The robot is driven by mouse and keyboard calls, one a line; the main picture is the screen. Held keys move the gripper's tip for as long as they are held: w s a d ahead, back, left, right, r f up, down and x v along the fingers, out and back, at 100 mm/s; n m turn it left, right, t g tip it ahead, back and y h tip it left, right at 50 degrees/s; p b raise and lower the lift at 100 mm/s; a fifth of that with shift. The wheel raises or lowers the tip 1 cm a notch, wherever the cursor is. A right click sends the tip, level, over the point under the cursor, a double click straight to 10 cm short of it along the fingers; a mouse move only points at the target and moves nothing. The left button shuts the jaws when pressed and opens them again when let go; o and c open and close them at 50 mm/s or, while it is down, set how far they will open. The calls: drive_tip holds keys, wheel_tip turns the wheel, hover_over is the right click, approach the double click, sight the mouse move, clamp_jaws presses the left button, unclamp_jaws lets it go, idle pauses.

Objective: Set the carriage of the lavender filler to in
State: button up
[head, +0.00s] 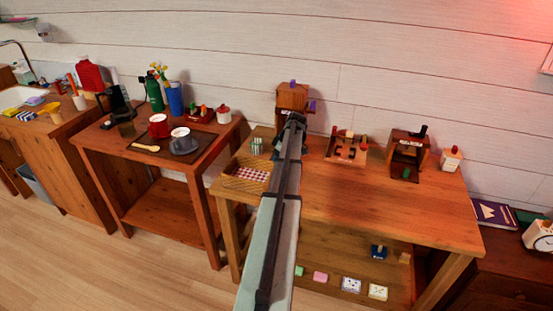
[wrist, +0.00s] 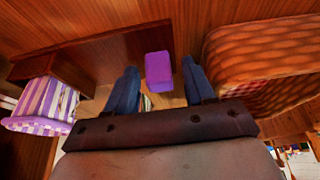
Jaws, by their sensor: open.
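The lavender filler (head: 291,97) is a wooden device at the back of the long table, with a purple knob on top and another purple part (head: 312,106) at its right side. My arm hides its lower front. In the wrist view a purple block (wrist: 158,68) lies between the two blue fingers of my gripper (wrist: 160,82). The fingers are apart, one on each side of it, and I cannot tell whether they touch it. Whether the carriage is in or out cannot be told.
A woven basket with checked cloth (head: 247,175) stands left of my arm; its side (wrist: 262,55) shows close on the right in the wrist view. A striped item (head: 257,146) stands behind it. Other wooden devices (head: 347,147) stand to the right. The table's front right (head: 400,205) is clear.

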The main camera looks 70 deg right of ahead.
clamp_jaws()
idle(0.5)
